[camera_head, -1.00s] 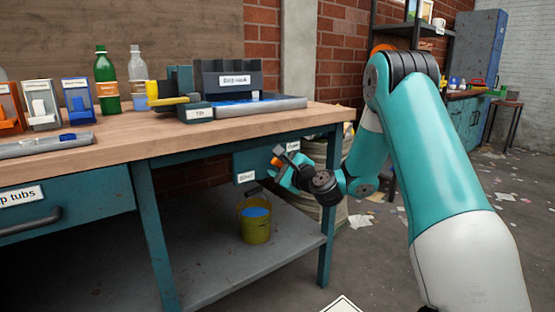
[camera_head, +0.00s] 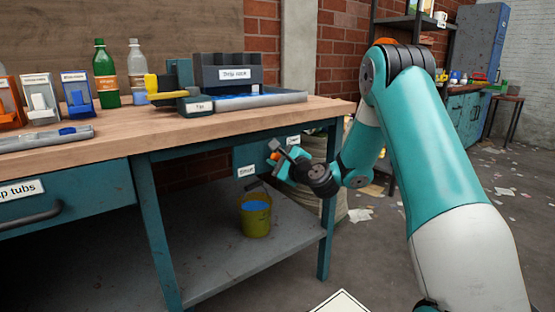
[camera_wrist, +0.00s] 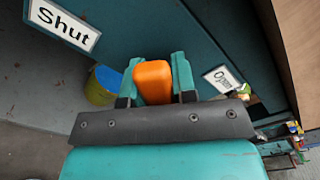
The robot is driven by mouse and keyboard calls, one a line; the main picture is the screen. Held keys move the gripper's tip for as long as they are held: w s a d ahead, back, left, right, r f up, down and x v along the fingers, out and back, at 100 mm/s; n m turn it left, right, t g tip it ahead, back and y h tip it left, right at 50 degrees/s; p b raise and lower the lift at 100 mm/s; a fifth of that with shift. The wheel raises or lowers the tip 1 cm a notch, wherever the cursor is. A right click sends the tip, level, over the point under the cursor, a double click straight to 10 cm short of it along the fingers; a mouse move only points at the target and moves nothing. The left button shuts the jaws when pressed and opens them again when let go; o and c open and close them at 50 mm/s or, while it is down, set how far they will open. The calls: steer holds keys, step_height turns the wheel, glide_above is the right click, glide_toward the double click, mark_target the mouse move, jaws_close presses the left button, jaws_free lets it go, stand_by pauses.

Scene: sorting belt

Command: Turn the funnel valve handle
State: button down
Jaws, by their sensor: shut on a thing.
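The orange valve handle (camera_wrist: 153,82) is between the two teal fingers of my gripper (camera_wrist: 156,78) in the wrist view, which are shut on it. In the head view, a bit of the orange handle (camera_head: 275,157) shows beside my gripper (camera_head: 283,163), under the bench's right end. A "Shut" label (camera_wrist: 62,22) is at the upper left of the wrist view, and an "Open" label (camera_wrist: 222,78) is to the right of the fingers. The handle lies between the two labels. The valve body and the funnel are not clearly visible.
The bench top (camera_head: 130,145) above holds bottles, small holders and a dark rack (camera_head: 228,72). A bench leg (camera_head: 328,225) is close by.

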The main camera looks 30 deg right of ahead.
mark_target(268, 165)
steer(key=shift+a+f+n+b, duration=0.15)
steer(key=shift+f+n+b, duration=0.35)
steer(key=shift+n+b, duration=0.6)
steer(key=shift+a+f+n+b, duration=0.15)
steer(key=shift+f+n+b, duration=0.5)
steer(key=shift+n, duration=0.65)
steer(key=shift+a+f+n+b, duration=0.15)
steer(key=shift+f+n+b, duration=0.2)
steer(key=shift+n+b, duration=0.8)
steer(key=c, duration=0.9)
jaws_free()
steer(key=shift+s, duration=0.15)
steer(key=s+b, duration=0.3)
steer(key=s, duration=0.2)
steer(key=s+b, duration=0.3)
steer(key=s, duration=0.3)
steer(key=s+b, duration=0.3)
steer(key=s, duration=0.3)
steer(key=shift+s+d+b, duration=0.1)
steer(key=shift+d+b, duration=0.2)
steer(key=shift+b, duration=0.05)
